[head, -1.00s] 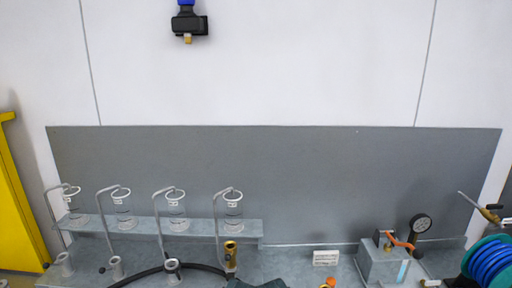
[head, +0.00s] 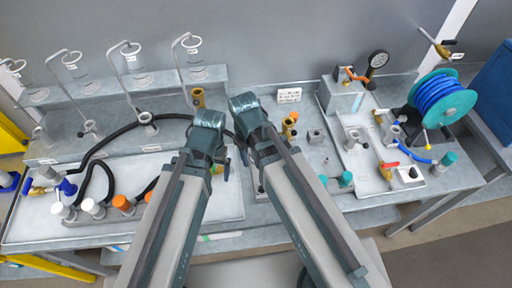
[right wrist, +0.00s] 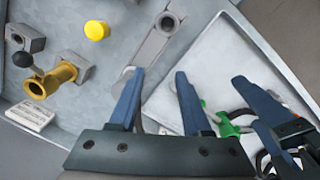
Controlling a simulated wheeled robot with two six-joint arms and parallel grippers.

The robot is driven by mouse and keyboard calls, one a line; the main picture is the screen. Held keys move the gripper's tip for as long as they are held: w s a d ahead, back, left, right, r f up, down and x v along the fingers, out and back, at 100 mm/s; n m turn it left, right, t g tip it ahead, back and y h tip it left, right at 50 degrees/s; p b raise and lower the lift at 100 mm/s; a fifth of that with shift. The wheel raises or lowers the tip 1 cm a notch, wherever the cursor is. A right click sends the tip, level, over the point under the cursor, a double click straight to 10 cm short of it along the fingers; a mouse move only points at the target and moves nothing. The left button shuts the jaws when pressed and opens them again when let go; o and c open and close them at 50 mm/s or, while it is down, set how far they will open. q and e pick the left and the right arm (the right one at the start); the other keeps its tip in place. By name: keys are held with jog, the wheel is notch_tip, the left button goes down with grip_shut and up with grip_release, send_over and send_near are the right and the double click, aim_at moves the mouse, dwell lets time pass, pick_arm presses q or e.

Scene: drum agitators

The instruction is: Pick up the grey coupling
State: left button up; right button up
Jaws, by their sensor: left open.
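Several grey fittings are in view, and I cannot tell which is the coupling. A grey ring-topped piece (right wrist: 168,22) on a grey bar shows above my right fingers in the right wrist view. A grey block with a hole (right wrist: 25,38) sits farther left; in the head view a grey fitting (head: 315,136) stands right of the brass valve. Another grey fitting (head: 353,138) stands on the right tray. My right gripper (right wrist: 157,92) is open and empty above the bench. My left gripper (head: 222,160) is open beside it, its fingertips mostly hidden in the head view.
A brass valve (right wrist: 55,78), a yellow cap (right wrist: 97,30) and a white card (right wrist: 30,115) are near my right gripper. A green part (right wrist: 230,125) lies by my left fingers. Glass cylinders (head: 132,65) stand back left; a blue hose reel (head: 440,97) stands right.

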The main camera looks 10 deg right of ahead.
pick_arm(q)
notch_tip(320, 180, up, 7)
jog(key=p, duration=0.5)
pick_arm(e)
jog(key=o, duration=0.5)
jog(key=w+r+n, duration=0.1)
jog(key=w+r, duration=0.1)
jog(key=w+d+r+n, duration=0.1)
jog(key=w+r, duration=0.1)
jog(key=w, duration=0.1)
jog(key=w+d+r+n, duration=0.1)
jog(key=w+r+n, duration=0.1)
jog(key=w+r, duration=0.1)
jog(key=shift+y, duration=0.4)
notch_tip(320, 180, down, 9)
jog(key=b, duration=0.9)
pick_arm(q)
notch_tip(320, 180, down, 9)
pick_arm(e)
jog(key=shift+r, duration=0.1)
pick_arm(q)
jog(key=shift+r, duration=0.1)
pick_arm(e)
jog(key=f+b, duration=0.5)
jog(key=shift+d+f, duration=0.15)
jog(key=shift+d, duration=0.25)
pick_arm(q)
notch_tip(320, 180, down, 5)
jog(key=shift+f, duration=0.1)
